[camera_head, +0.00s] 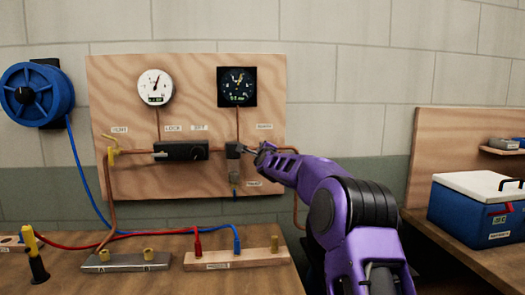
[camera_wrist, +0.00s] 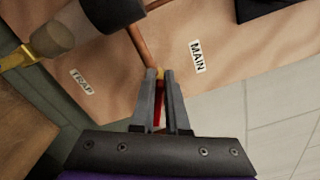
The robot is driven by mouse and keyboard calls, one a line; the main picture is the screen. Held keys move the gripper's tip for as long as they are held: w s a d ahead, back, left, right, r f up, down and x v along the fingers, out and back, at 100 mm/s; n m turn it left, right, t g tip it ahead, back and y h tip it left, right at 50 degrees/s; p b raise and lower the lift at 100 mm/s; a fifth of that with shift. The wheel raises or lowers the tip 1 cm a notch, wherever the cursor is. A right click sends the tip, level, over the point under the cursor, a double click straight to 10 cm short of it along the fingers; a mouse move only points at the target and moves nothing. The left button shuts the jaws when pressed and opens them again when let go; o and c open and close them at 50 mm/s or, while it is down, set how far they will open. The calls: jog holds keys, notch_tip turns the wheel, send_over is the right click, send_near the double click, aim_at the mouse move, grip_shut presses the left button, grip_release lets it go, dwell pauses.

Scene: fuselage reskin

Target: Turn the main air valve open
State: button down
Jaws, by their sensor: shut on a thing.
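The main air valve's red handle (camera_wrist: 158,112) shows as a narrow strip between my fingers in the wrist view. A small yellow piece (camera_wrist: 160,73) sits at the fingertips, at the end of a copper pipe (camera_wrist: 144,44). My gripper (camera_wrist: 160,76) is shut on the handle, beside the MAIN label (camera_wrist: 198,57). In the head view my gripper (camera_head: 251,150) reaches the right part of the wooden panel (camera_head: 200,60), just right of a dark block (camera_head: 233,150) on the pipe. There the valve is mostly hidden by my gripper.
A white gauge (camera_head: 156,86) and a black gauge (camera_head: 237,87) hang above. A black regulator (camera_head: 181,150) is left along the pipe, and a trap (camera_head: 234,176) hangs below the block. The bench (camera_head: 150,243) carries hoses and fittings; a blue cooler (camera_head: 475,216) stands right.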

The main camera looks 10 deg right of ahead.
jog(key=n, duration=0.2)
jog(key=f+n+b, duration=0.1)
jog(key=n, duration=0.2)
jog(key=shift+a+f+n, duration=0.15)
jog(key=shift+f+n, duration=0.05)
jog(key=shift+n, duration=0.1)
dwell(0.4)
jog(key=c, duration=0.9)
grip_release()
jog(key=shift+s, duration=0.1)
jog(key=s, duration=1.7)
jog(key=shift+s, duration=0.15)
